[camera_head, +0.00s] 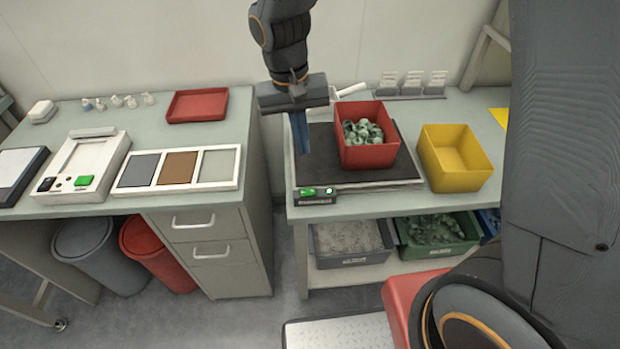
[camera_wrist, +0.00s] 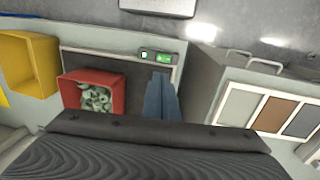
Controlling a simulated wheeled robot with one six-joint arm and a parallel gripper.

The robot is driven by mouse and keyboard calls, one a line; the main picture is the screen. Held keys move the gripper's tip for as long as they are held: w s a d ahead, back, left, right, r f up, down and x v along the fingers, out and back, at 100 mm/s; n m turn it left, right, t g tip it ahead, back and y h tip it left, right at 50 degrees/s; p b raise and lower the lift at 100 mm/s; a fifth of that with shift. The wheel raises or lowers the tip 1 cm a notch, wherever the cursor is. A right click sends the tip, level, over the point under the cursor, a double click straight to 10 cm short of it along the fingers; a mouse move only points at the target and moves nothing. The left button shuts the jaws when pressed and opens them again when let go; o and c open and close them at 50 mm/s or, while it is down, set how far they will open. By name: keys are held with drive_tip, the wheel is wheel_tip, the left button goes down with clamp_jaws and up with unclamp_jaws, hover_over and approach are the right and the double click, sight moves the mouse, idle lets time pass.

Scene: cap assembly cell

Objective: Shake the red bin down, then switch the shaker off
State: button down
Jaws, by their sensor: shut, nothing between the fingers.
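The red bin (camera_head: 367,154) stands upright on the dark plate of the shaker (camera_head: 325,172), right of its middle. It holds several pale green caps (camera_head: 362,131), which also show in the wrist view (camera_wrist: 96,98). The shaker's control box (camera_head: 315,196) sits at its front left corner with a lit green switch (camera_head: 308,191) and a small light; the wrist view shows the green switch too (camera_wrist: 163,58). My gripper (camera_head: 304,150) points down over the plate's left edge, left of the red bin and behind the control box. Its blue fingers are together and empty, apart from the bin.
A yellow bin (camera_head: 454,158) stands right of the shaker. A white-handled tool (camera_head: 350,90) and small card holders (camera_head: 411,84) are at the back. The left bench holds a sectioned tray (camera_head: 178,169), a white device (camera_head: 85,165) and a red tray (camera_head: 197,105). A gap separates the benches.

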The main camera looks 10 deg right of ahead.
sight(312, 190)
drive_tip(key=f+p, duration=0.1)
drive_tip(key=f, duration=0.3)
drive_tip(key=d+f+p, duration=0.1)
drive_tip(key=f, duration=0.4)
drive_tip(key=f+p, duration=0.1)
drive_tip(key=f, duration=0.3)
drive_tip(key=shift+d+f+p, duration=0.3)
drive_tip(key=shift+d+f, duration=0.05)
drive_tip(key=shift+f, duration=0.05)
